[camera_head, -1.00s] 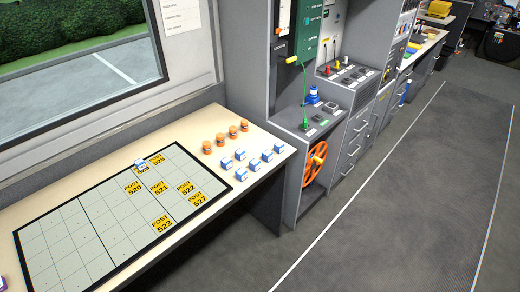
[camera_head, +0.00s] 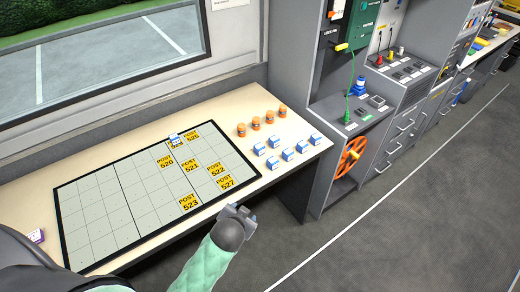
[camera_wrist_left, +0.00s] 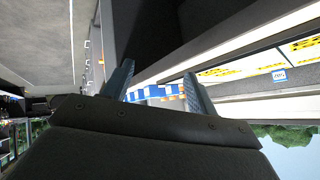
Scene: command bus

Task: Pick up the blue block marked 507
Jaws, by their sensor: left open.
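Several blue-and-white blocks (camera_head: 288,155) stand in two rows on the right end of the table; their markings are too small to read, so I cannot tell which is 507. Another blue-and-white block (camera_head: 175,140) sits on the board near its far edge. My left gripper (camera_head: 242,212) is in front of the table's front edge, short of the blocks and apart from them. In the left wrist view its two fingers (camera_wrist_left: 158,75) are spread with nothing between them, and a row of blue blocks (camera_wrist_left: 150,92) shows beyond. My right gripper is not in view.
A black-framed grid board (camera_head: 90,215) with yellow POST labels lies on the table (camera_head: 215,110). Several orange cylinders (camera_head: 256,123) stand behind the blocks. A grey cabinet with an orange wheel (camera_head: 350,157) stands right of the table. The floor in front is clear.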

